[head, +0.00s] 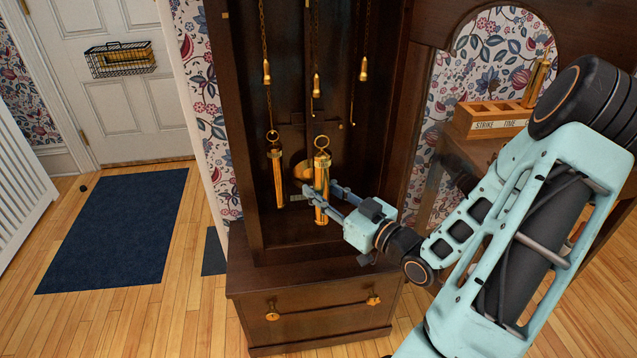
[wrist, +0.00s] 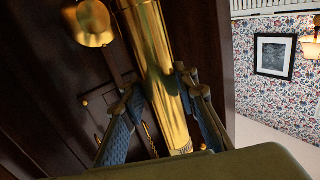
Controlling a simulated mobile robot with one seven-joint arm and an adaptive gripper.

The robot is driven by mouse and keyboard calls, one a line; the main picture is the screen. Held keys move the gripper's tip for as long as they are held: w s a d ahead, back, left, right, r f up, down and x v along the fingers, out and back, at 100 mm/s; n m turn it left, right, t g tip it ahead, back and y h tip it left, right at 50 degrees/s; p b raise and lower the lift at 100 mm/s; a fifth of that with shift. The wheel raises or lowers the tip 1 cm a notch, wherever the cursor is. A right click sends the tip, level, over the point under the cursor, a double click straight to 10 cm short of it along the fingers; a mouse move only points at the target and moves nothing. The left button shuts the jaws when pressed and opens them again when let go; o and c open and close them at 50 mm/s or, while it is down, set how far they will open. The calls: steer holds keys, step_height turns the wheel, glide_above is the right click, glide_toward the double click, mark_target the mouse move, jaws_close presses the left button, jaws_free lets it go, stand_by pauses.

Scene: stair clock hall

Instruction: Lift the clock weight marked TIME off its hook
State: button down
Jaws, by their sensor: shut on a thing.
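A brass cylindrical weight (head: 322,172) with a ring on top is upright in the middle of the open clock case. My gripper (head: 321,193) is shut on its body from the right; the weight (wrist: 158,60) also shows between the fingers in the wrist view. I cannot read any TIME mark on it. Its ring appears to sit just below the middle hook (head: 312,108), with a small gap between them. Another brass weight (head: 278,177) hangs on the left chain. The right hook (head: 352,118) is empty.
A wooden rack (head: 480,122) labelled STRIKE and TIME stands at the right, with a brass weight (head: 537,82) in its far compartment. A brass disc (head: 303,170) is behind the held weight. The dark case walls (head: 240,130) are close on either side.

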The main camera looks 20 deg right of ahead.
steer(key=s+a+p, duration=0.1)
steer(key=s+p, duration=0.4)
steer(key=s, duration=0.1)
steer(key=shift+a+r+p, duration=0.2)
steer(key=shift+a+p, duration=0.1)
steer(key=shift+a, duration=0.1)
steer(key=shift+f, duration=0.1)
stand_by(0.6)
